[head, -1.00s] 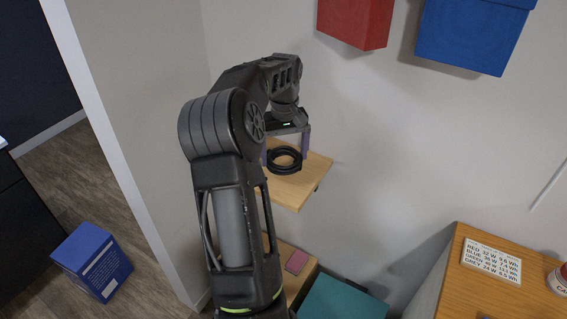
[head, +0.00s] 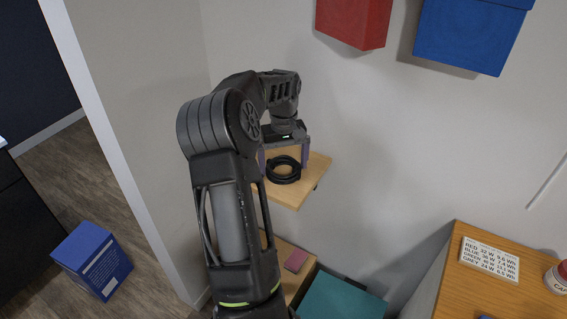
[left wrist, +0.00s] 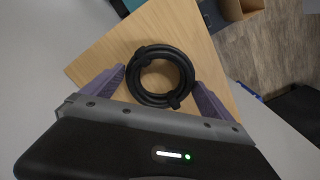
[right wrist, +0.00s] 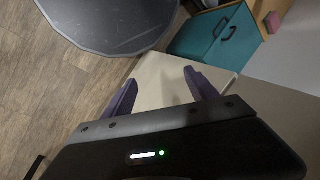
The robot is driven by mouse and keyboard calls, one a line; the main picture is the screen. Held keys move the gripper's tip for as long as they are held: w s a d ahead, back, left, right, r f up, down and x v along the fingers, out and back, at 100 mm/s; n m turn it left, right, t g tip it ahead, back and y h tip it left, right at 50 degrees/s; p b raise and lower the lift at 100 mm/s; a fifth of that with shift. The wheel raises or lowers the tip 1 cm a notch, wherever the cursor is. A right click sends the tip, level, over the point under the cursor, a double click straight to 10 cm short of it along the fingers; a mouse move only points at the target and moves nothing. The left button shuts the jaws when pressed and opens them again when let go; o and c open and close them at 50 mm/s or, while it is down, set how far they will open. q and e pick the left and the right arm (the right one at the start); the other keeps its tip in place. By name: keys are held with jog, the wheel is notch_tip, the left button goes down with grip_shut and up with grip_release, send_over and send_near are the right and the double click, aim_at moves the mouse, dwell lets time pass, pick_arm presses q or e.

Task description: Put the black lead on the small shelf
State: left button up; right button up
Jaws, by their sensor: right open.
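The black lead (head: 283,177) is a round coil of several loops. It is over the bare middle of the small wooden shelf (head: 290,194) and looks flat on it or just above it. In the left wrist view the coil (left wrist: 137,91) shows over the pale wooden board (left wrist: 100,58). My left gripper (head: 284,158) points down, with one purple finger on each side of the coil. The fingertips are very close to its outer edge; I cannot tell whether they press on it. My right gripper (right wrist: 161,75) is open and empty, away from the shelf.
Red (head: 354,22) and blue (head: 475,35) bins hang on the wall, above and right of the shelf. Below are a teal box (head: 340,300) and a wooden unit with a pink item (head: 296,260). A wooden table (head: 500,295) is at right, a blue box (head: 93,262) on the floor.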

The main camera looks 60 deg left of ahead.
pick_arm(q)
jog(key=shift+r, duration=0.4)
notch_tip(320, 180, up, 12)
jog(key=p, duration=0.2)
jog(key=shift+f, duration=0.2)
jog(key=shift+f, duration=0.1)
dwell(0.5)
